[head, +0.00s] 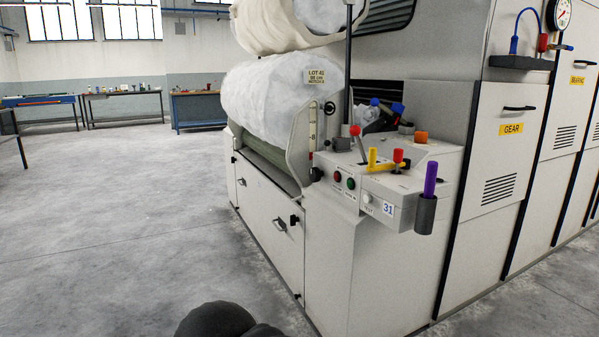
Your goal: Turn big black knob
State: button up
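A round black knob (330,108) sits on the upright side plate of the white carding machine, below the lot label and beside the fleece roll. A squat black knob-like part (342,145) shows at the left end of the control ledge, and a smaller dark one (317,174) sits on the front corner below it. I cannot tell for sure which of these is the big black knob. No markings or pointer on them can be read from here. My gripper is not in view; rounded black shapes at the bottom edge may be part of my arm.
The control ledge (380,178) carries red-topped levers, a yellow handle, red and green buttons and a purple-handled tool (430,179) in a dark holder. White fleece (265,100) bulges beside the side plate. Open concrete floor (120,220) lies left of the machine; workbenches stand far behind.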

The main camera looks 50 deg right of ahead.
aim_at(314, 173)
jog(key=z, duration=0.45)
jog(key=i, duration=0.8)
jog(key=z, duration=1.15)
jog(key=i, duration=0.35)
jog(key=z, duration=0.3)
